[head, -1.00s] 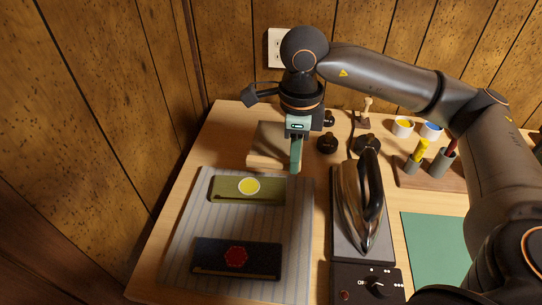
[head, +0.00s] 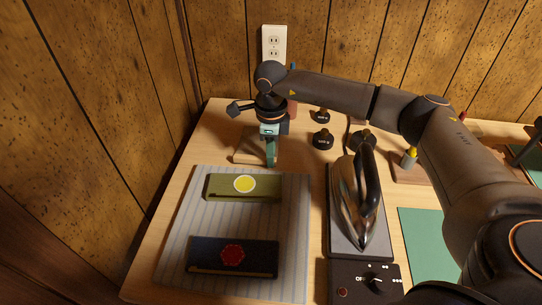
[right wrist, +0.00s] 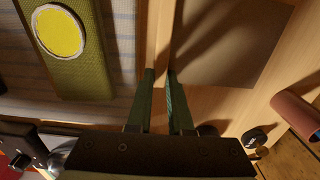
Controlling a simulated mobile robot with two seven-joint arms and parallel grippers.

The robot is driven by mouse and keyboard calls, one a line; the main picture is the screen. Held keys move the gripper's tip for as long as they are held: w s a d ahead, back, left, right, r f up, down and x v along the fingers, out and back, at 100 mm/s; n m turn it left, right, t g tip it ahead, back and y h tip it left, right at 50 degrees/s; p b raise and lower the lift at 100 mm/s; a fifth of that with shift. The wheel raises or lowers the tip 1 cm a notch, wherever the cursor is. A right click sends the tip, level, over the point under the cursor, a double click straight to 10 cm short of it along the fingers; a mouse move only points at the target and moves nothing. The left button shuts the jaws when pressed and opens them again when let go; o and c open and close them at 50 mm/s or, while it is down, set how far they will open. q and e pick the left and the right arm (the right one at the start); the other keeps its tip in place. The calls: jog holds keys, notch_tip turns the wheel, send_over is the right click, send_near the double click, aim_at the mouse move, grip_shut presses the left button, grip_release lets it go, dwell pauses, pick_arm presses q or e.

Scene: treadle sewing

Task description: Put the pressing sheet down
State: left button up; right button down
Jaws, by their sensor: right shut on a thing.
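The pressing sheet (head: 249,148) is a thin tan square behind the striped pad, left of my right gripper (head: 271,163). It also shows in the right wrist view (right wrist: 235,40), beside the green fingers (right wrist: 161,75). My right gripper points down and is shut on the sheet's near right edge; the exact grip is hard to see. The sheet looks flat, at or just above the tabletop; I cannot tell whether it touches. My left gripper is not in view.
The striped pad (head: 180,235) bears an olive case (head: 220,187) with a yellow disc and a navy case (head: 205,257) with a red patch. An iron (head: 355,205) stands right of it. Black knobbed pieces (head: 322,139) stand behind. A wood-panelled wall closes the left and back.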

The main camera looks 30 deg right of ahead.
jog(key=shift+f, duration=0.25)
jog(key=shift+f, duration=0.1)
jog(key=shift+f, duration=0.15)
jog(key=c, duration=1.1)
grip_release()
notch_tip(320, 180, up, 12)
jog(key=p, duration=0.1)
jog(key=shift+r, duration=0.25)
